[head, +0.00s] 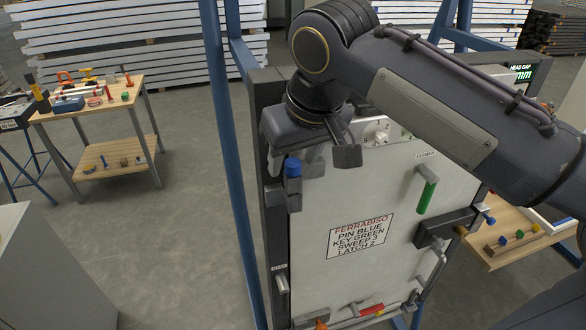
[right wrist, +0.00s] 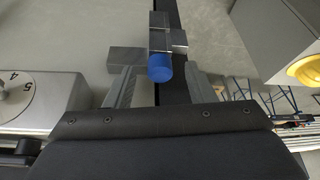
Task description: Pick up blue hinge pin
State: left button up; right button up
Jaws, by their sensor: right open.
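The blue hinge pin (head: 293,168) shows its blue head at the top of the hinge on the left edge of a white panel door. In the right wrist view, the blue head (right wrist: 160,67) lies between the two fingers, with grey hinge blocks beyond it. My right gripper (head: 320,160) is open at the pin's head; it also shows in the right wrist view (right wrist: 160,82). I cannot tell whether a finger touches the pin. The pin's shaft is hidden in the hinge. My left gripper is not in view.
A blue frame post (head: 232,160) stands left of the door. Wooden tables stand left (head: 90,108) and right (head: 515,245). Open floor lies left.

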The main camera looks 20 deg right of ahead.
jog(key=c, duration=1.1)
jog(key=shift+o, duration=0.2)
jog(key=shift+r, duration=0.15)
